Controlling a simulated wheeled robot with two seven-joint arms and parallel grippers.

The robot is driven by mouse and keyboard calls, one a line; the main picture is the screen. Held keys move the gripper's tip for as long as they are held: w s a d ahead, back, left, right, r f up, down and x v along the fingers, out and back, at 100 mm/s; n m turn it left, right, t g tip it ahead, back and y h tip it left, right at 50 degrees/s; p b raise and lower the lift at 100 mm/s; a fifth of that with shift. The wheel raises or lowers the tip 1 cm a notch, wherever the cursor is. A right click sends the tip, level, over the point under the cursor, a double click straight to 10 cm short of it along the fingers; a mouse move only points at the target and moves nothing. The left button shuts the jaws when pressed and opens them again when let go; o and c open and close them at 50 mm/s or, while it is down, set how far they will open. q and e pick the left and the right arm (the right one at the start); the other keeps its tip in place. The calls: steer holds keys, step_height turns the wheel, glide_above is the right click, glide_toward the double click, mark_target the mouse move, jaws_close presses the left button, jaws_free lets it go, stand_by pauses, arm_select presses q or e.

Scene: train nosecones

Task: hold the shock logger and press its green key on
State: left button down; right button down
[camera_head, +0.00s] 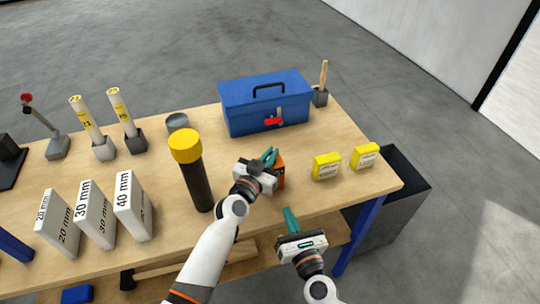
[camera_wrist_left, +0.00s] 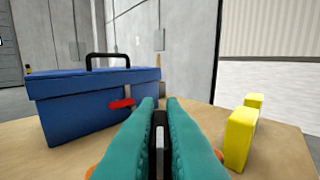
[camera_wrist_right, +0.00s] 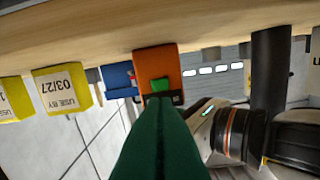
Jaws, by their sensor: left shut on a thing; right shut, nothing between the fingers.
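The shock logger is an orange block (camera_head: 280,170) held over the table by my left gripper (camera_head: 269,157). Its orange face also shows in the right wrist view (camera_wrist_right: 157,62), with a green key (camera_wrist_right: 160,85) beside a black part. In the left wrist view the teal fingers (camera_wrist_left: 160,105) close on it, with a dark and grey part between them and bits of orange at their sides. My right gripper (camera_head: 290,220) is shut and empty, lower at the table's front edge. In the right wrist view its fingertips point toward the key, apparently just short of it; contact is unclear.
A blue toolbox (camera_head: 266,104) stands behind the logger. Two yellow boxes (camera_head: 326,167) (camera_head: 364,156) sit to the right. A black tube with a yellow cap (camera_head: 186,147) stands left of my left gripper. White thickness blocks (camera_head: 132,205) are farther left. A dark bin (camera_head: 405,185) is beyond the table's right end.

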steer(key=shift+w+a+r+n+g+y, duration=0.2)
steer(key=shift+w+n+g+y, duration=1.05)
steer(key=shift+n, duration=2.8)
steer(key=shift+w+a+r+n+g+y, duration=0.1)
steer(key=shift+w+a+n+g+y, duration=0.35)
steer(key=shift+w+n+g, duration=2.5)
steer(key=shift+s+a+r+n+g+y, duration=0.15)
steer(key=shift+n+g+y, duration=0.85)
steer(key=shift+n, duration=4.1)
steer(key=shift+w, duration=0.1)
